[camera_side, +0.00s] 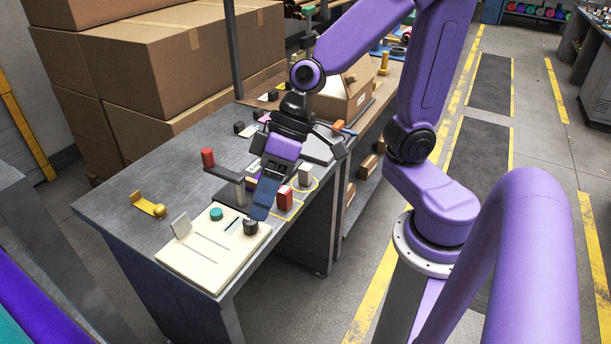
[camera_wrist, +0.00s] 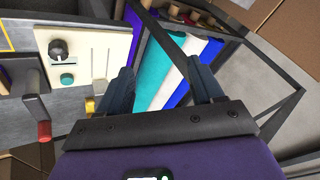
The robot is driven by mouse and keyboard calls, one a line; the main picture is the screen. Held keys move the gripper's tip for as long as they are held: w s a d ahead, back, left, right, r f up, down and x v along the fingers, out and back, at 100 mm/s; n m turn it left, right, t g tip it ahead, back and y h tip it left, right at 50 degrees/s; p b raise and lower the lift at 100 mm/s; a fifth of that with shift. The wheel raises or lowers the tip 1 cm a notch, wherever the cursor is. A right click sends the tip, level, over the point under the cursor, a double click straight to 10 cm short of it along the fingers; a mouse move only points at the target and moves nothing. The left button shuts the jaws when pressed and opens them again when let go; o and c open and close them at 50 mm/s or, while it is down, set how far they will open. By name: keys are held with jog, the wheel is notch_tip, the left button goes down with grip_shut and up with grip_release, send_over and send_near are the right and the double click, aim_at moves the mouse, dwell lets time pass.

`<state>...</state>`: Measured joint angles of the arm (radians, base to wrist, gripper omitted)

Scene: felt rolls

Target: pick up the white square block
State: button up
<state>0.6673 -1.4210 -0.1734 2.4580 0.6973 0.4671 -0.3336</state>
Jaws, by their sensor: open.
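The white square block (camera_side: 305,174), pale grey-white, stands upright in the side view near the right edge of the grey workbench, within a yellow outline. It is just behind a red block (camera_side: 285,198). My gripper (camera_side: 262,195) is left of both blocks, tilted down toward the lower left, apart from the white block. In the wrist view my gripper (camera_wrist: 160,70) has its two blue-grey fingers spread, with nothing held between them. I cannot make out the white block clearly in the wrist view.
A cream panel (camera_side: 195,262) with a black knob (camera_side: 250,227) and teal button lies nearby. A red-ended lever (camera_side: 228,174) stands close left of my gripper. A yellow handle (camera_side: 148,205) is farther left. Cardboard boxes (camera_side: 160,60) stand behind. Coloured felt rolls (camera_wrist: 175,75) appear beyond my fingers.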

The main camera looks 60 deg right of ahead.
jog(key=w+d+m+t+h, duration=0.1)
jog(key=w+d+m+t, duration=0.2)
jog(key=w, duration=0.4)
jog(key=w+m+t, duration=0.2)
jog(key=w+m, duration=0.2)
jog(key=w, duration=0.3)
jog(key=w+d+m+t+h, duration=0.2)
jog(key=w+d+m+h, duration=0.3)
jog(key=d, duration=0.4)
jog(key=m+g+h, duration=0.5)
jog(key=m+g, duration=0.4)
jog(key=m, duration=0.3)
send_near(305, 167)
jog(key=x, duration=0.7)
jog(key=shift+f, duration=0.25)
jog(key=shift+x, duration=2.65)
jog(key=shift+w+d, duration=0.1)
jog(key=shift+r, duration=0.1)
grip_shut()
